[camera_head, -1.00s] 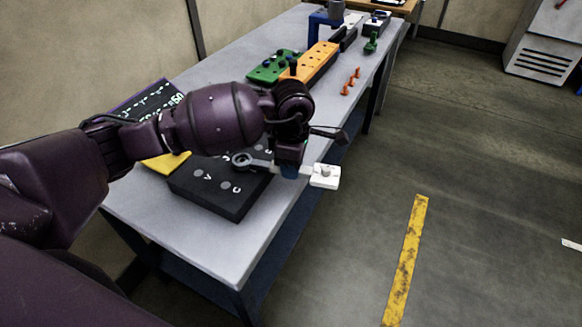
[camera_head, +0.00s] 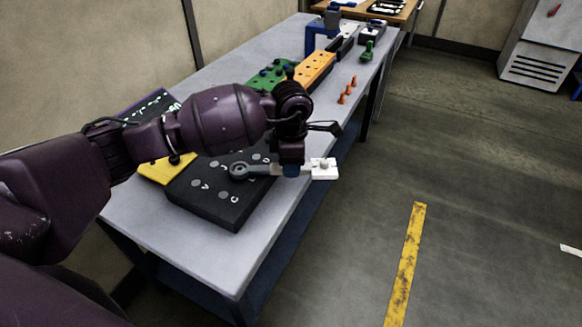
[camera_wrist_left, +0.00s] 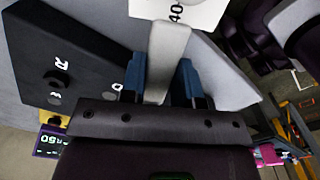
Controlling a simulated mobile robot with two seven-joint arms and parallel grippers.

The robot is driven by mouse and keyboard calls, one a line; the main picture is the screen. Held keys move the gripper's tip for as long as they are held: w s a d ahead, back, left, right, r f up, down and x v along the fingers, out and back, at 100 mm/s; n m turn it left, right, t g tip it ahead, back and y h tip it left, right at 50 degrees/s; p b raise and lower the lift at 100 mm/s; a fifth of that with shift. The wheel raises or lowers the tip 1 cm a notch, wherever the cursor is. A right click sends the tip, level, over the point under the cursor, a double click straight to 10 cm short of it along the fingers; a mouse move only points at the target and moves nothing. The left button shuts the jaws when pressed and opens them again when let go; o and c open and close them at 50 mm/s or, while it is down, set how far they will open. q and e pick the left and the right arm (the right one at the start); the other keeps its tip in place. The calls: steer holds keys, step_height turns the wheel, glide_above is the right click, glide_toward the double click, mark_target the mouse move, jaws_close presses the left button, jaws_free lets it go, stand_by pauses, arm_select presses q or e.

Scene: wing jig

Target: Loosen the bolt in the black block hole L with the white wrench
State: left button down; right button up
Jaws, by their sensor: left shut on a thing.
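The white wrench (camera_head: 262,169) has a grey ring end and a white block end (camera_head: 324,169). My left gripper (camera_head: 291,170) is shut on its handle (camera_wrist_left: 166,62) between blue fingertips. The ring end is over the black block (camera_head: 205,207), and the white end sticks out past the table's edge. The ring appears to sit around something on the block's top, but I cannot tell whether a bolt is inside. The black block also shows in the left wrist view (camera_wrist_left: 85,55), with letter R and a dark bolt (camera_wrist_left: 55,78). The letter L is not readable. My right gripper is out of view.
A yellow block (camera_head: 158,172) and a dark sign (camera_head: 150,105) lie left of the black block. Farther along the table are a green block (camera_head: 268,76), an orange block (camera_head: 318,66), orange pegs (camera_head: 347,90) and a blue stand (camera_head: 312,40). Open floor lies to the right.

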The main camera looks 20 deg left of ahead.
arm_select(q)
steer(key=shift+w+r, duration=0.1)
steer(key=shift+w, duration=0.05)
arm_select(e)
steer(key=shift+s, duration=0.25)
